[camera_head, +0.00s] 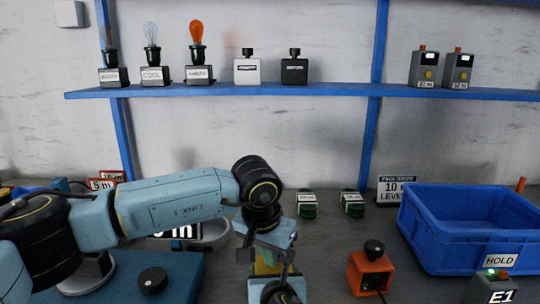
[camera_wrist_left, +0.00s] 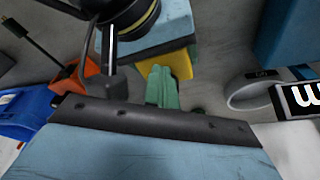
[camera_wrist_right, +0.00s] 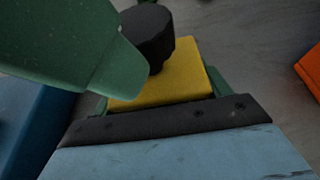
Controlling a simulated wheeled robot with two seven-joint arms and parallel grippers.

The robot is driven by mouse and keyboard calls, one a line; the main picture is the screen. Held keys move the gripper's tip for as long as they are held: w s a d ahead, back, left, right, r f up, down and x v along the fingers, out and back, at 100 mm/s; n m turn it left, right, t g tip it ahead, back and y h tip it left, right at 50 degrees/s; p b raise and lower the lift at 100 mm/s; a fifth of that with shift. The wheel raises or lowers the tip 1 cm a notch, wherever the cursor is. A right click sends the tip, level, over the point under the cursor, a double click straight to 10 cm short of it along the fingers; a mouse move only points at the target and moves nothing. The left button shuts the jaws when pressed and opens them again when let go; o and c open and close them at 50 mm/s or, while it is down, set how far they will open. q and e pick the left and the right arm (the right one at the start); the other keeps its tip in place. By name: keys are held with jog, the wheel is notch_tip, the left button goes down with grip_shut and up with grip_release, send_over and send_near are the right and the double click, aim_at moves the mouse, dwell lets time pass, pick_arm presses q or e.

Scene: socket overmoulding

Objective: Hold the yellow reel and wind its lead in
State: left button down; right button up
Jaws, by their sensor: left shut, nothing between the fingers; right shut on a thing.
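The yellow reel (camera_wrist_right: 185,72) is a yellow block with a black knob (camera_wrist_right: 148,35) on it. My right gripper (camera_wrist_right: 160,95) is shut on it, with green fingers at its sides. My left gripper's shut green fingers (camera_wrist_left: 162,85) are empty and close to the knob; I cannot tell whether they touch it. The reel also shows in the left wrist view (camera_wrist_left: 181,63), partly hidden. In the head view, a little of the reel (camera_head: 264,268) shows below my left gripper (camera_head: 270,255). I cannot make out the reel's lead.
An orange box with a black knob (camera_head: 371,275) stands right of the grippers. A blue bin (camera_head: 455,235) labelled HOLD is at the right. A blue platform (camera_head: 185,285) with a black knob lies at the left. Two small green devices (camera_head: 307,205) stand behind. A blue shelf (camera_head: 330,90) holds lamps and boxes.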

pick_arm(q)
jog(key=shift+w+a, duration=0.2)
jog(key=shift+w+a+r, duration=0.1)
jog(key=shift+w+a, duration=0.2)
jog(key=shift+a, duration=0.35)
jog(key=shift+w+a, duration=0.3)
jog(key=shift+a, duration=0.05)
jog(key=shift+w, duration=0.1)
jog(key=shift+a, duration=0.15)
dwell(0.4)
jog(key=shift+s+a, duration=0.2)
jog(key=shift+s, duration=0.1)
jog(key=v, duration=0.3)
jog(key=w+d+v, duration=0.1)
jog(key=v, duration=0.1)
jog(key=shift+s+a+r, duration=0.1)
jog(key=shift+s+r, duration=0.05)
jog(key=shift+r, duration=0.35)
